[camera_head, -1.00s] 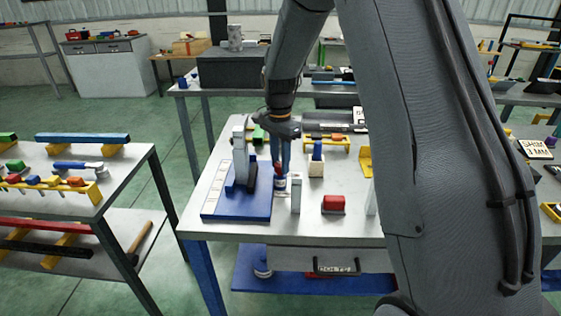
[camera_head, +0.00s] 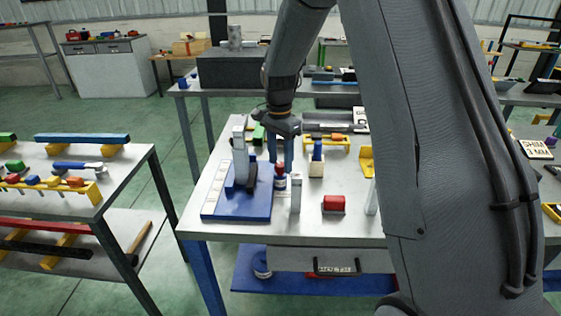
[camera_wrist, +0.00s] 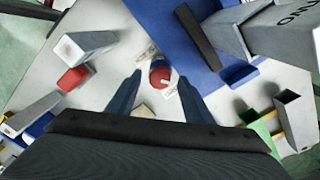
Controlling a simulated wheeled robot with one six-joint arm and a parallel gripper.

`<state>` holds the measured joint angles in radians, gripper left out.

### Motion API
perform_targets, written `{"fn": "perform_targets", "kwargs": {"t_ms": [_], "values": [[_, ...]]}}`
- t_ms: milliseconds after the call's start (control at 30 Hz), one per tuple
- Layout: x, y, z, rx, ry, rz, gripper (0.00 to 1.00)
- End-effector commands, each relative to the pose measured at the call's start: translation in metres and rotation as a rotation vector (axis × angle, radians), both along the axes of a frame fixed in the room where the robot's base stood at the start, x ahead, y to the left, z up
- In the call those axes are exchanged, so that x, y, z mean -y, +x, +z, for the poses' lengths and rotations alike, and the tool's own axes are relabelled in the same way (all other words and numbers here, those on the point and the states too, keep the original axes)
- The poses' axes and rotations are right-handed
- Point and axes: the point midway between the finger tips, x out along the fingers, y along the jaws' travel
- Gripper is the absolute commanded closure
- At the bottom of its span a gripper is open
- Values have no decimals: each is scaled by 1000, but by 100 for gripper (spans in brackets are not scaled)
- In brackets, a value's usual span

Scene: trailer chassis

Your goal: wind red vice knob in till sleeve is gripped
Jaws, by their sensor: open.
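A blue-based fixture (camera_head: 235,205) stands at the left of the near bench, with a grey upright (camera_head: 240,150) and a dark block (camera_head: 251,176). The wrist view shows its blue base (camera_wrist: 215,60) and a dark bar (camera_wrist: 197,38). A small red knob (camera_head: 280,169) is at the base's right edge, above a white and blue part. It shows in the wrist view as a round red top (camera_wrist: 159,77). My gripper (camera_head: 280,166) points down over it. In the wrist view my gripper (camera_wrist: 159,78) is open, with one finger on each side of the knob. I cannot identify the sleeve.
A light upright post (camera_head: 296,194) stands just right of the knob. A yellow rack (camera_head: 327,139) is behind. Bare bench lies between them.

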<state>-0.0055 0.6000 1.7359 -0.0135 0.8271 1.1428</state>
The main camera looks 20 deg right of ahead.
Motion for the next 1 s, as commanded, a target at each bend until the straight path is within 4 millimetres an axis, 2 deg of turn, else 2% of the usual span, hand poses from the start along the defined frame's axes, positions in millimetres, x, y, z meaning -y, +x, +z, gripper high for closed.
{"fn": "perform_targets", "kwargs": {"t_ms": [300,433,600,1000], "values": [[-1,3,49,5,0,0,53],[-1,3,64,5,0,0,53],[-1,2,71,2,0,0,53],[-3,2,71,2,0,3,53]]}}
